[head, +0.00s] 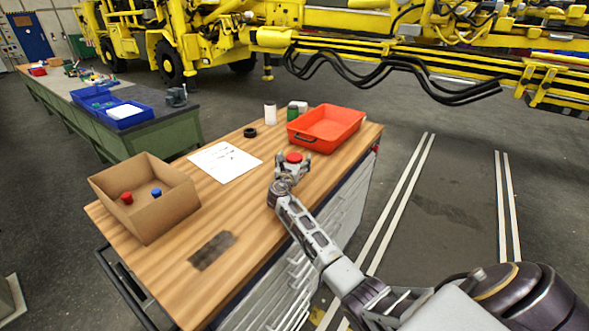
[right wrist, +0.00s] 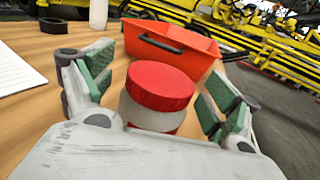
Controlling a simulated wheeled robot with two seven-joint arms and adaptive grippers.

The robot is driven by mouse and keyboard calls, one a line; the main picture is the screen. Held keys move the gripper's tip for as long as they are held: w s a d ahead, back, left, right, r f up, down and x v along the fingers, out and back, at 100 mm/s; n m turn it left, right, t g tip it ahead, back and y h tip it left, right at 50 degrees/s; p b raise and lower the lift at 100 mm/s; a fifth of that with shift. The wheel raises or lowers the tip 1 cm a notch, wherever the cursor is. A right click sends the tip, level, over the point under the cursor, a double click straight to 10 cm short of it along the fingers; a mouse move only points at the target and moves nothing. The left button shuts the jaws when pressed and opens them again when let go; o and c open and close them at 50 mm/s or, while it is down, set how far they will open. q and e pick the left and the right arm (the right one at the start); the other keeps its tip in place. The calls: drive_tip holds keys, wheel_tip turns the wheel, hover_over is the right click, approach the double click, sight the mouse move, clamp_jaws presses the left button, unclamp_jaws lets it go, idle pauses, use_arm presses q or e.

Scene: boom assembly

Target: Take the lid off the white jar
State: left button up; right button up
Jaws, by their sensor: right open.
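The white jar (right wrist: 150,114) with its red lid (right wrist: 160,84) stands upright on the wooden workbench, close in front of my right gripper (right wrist: 158,98) in the right wrist view. The lid sits on the jar, and the jar's lower part is hidden behind the gripper body. My right gripper is open, with one green-padded finger on each side of the jar and lid, apart from them. In the head view the red lid (head: 294,157) shows between the fingers of my right gripper (head: 292,163). My left gripper is not in view.
A red-orange tray (head: 325,143) stands just beyond the jar. A cardboard box (head: 165,217) with a red and a blue item is at the left. A white sheet (head: 210,172), black ring (head: 250,132), white cylinder (head: 270,114) and green item (head: 293,111) are on the bench (head: 255,215).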

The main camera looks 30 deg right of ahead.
drive_tip(key=c, duration=1.1)
drive_tip(key=shift+r, duration=0.1)
drive_tip(key=shift+c, duration=0.2)
drive_tip(key=shift+r, duration=4.9)
drive_tip(key=o, duration=0.5)
drive_tip(key=shift+c, duration=0.2)
drive_tip(key=c, duration=0.9)
